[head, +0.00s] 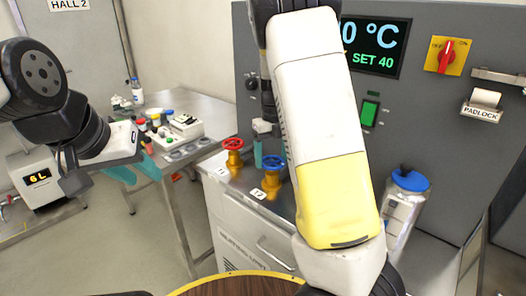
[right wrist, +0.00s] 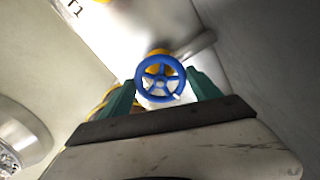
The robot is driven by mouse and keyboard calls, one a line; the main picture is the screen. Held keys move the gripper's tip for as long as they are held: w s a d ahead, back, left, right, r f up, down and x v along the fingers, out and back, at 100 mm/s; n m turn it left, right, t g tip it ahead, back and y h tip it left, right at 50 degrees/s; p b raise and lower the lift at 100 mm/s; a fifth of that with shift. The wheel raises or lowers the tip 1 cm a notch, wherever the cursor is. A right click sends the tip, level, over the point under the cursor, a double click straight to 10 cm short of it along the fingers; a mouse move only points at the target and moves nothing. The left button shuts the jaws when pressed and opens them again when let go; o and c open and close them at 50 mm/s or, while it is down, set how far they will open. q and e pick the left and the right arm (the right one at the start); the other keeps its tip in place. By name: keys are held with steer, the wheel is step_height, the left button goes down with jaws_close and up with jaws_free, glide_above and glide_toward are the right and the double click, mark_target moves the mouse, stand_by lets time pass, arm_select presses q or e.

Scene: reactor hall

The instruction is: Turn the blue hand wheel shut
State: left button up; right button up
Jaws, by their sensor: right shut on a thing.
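The blue hand wheel (head: 273,162) sits on a yellow valve body on top of the low cabinet, in the middle of the head view. In the right wrist view the blue wheel (right wrist: 160,79) shows face-on between two green fingers. My right gripper (head: 270,156) is shut on this wheel, one finger on each side of its rim; my right arm hides part of the area around it. My left gripper (head: 136,171) is at the left of the head view, its teal fingers apart and empty, far from the wheel.
A red hand wheel (head: 233,144) stands close to the left of the blue one. A grey panel (head: 430,130) with a display rises behind. A blue-lidded canister (head: 404,200) stands at right. A metal table (head: 200,115) with bottles is behind my left gripper.

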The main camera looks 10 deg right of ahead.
mark_target(272, 160)
steer(key=shift+w+r+m, duration=0.1)
steer(key=shift+m, duration=1.1)
steer(key=o, duration=1.4)
steer(key=shift+c, duration=0.2)
steer(key=shift+r, duration=3.85)
